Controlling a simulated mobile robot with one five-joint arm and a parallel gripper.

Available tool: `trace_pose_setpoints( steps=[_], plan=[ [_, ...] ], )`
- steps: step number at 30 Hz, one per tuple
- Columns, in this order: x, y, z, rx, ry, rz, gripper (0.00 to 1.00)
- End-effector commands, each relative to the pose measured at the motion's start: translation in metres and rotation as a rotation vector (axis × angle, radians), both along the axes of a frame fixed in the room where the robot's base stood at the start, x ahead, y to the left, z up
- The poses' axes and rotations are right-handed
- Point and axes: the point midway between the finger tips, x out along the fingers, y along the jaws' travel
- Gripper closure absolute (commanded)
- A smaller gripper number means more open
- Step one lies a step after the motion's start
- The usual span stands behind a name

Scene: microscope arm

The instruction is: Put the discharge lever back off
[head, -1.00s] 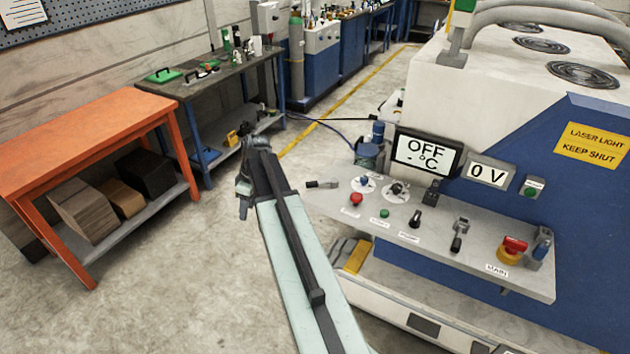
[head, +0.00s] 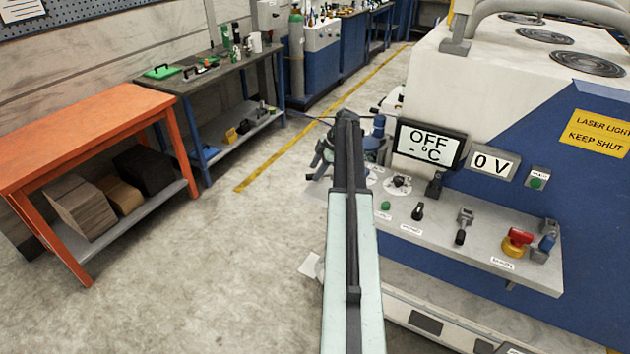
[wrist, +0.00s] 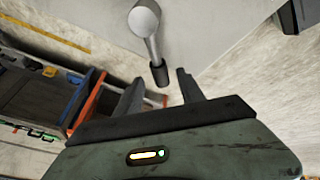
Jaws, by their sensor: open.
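In the wrist view a lever with a round metal hub (wrist: 145,18) and a dark tip (wrist: 159,75) sticks out from a pale grey panel. Its label is not visible, so I cannot confirm that it is the discharge lever. My gripper (wrist: 161,80) is open, and the lever's dark tip lies between its fingertips with nothing clamped.
The laser machine (head: 520,140) stands behind the panel. An orange bench (head: 85,135) and a dark workbench (head: 215,75) stand left. The floor between is clear.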

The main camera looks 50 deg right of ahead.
Motion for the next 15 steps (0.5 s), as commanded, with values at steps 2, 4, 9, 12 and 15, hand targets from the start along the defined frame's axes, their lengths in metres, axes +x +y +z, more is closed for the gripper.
trace_pose_setpoints(
  steps=[2, 4, 9, 12, 15],
  plan=[
    [0.0054, 0.0028, -0.0198, 0.000, 0.001, 0.001, 0.54],
    [0.0080, 0.0043, -0.0240, 0.000, 0.000, 0.001, 0.54],
    [0.0090, 0.0049, -0.0224, 0.000, 0.000, 0.000, 0.54],
    [0.0089, 0.0047, -0.0219, -0.001, 0.001, 0.000, 0.54],
    [0.0088, 0.0046, -0.0218, 0.000, 0.001, -0.001, 0.82]
  ],
)
